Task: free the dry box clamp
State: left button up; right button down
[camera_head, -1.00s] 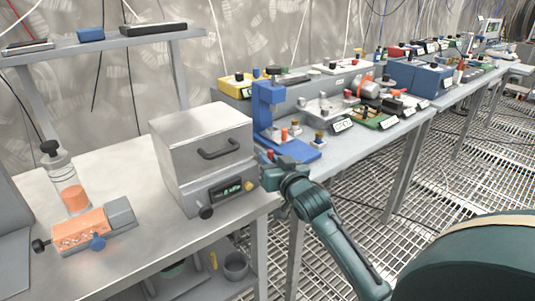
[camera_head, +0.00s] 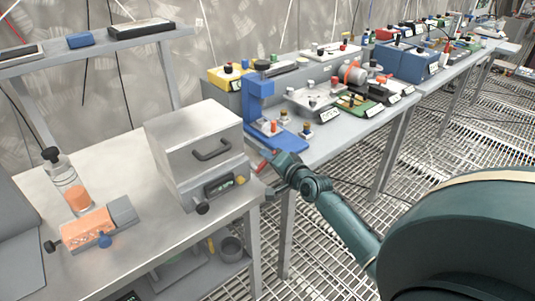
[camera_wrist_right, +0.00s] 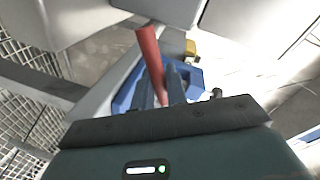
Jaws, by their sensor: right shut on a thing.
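The dry box, a silver metal box with a dark handle and small display (camera_head: 195,155), stands at the right end of the near table. A red bar-like lever (camera_wrist_right: 150,58) shows in the wrist view; it looks like the clamp's lever, but where it joins the box is hidden. My right gripper (camera_head: 268,164) is just right of the box. In the wrist view its fingers (camera_wrist_right: 164,92) are shut on the red lever. The lever's red also shows at the fingertips in the head view. My left gripper is not in view.
A blue stand (camera_head: 262,105) is on the second table behind my right gripper, with several instruments beyond. An orange block device (camera_head: 85,232) and a clear bottle (camera_head: 68,185) are left of the box. A gap with grated floor (camera_head: 325,215) lies right of the near table.

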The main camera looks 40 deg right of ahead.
jog(key=shift+d+f+m+b, duration=0.3)
jog(key=shift+f+m, duration=0.25)
jog(key=shift+m, duration=0.55)
jog(key=shift+f+m+y, duration=0.15)
jog(key=shift+m+y, duration=0.15)
jog(key=shift+y, duration=0.1)
jog(key=c, duration=1.5)
grip_release()
jog(key=s, duration=0.4)
jog(key=s+r, duration=0.1)
jog(key=s, duration=0.3)
jog(key=s+r, duration=0.1)
jog(key=s, duration=0.4)
jog(key=shift+d+r, duration=0.25)
jog(key=shift+w, duration=0.1)
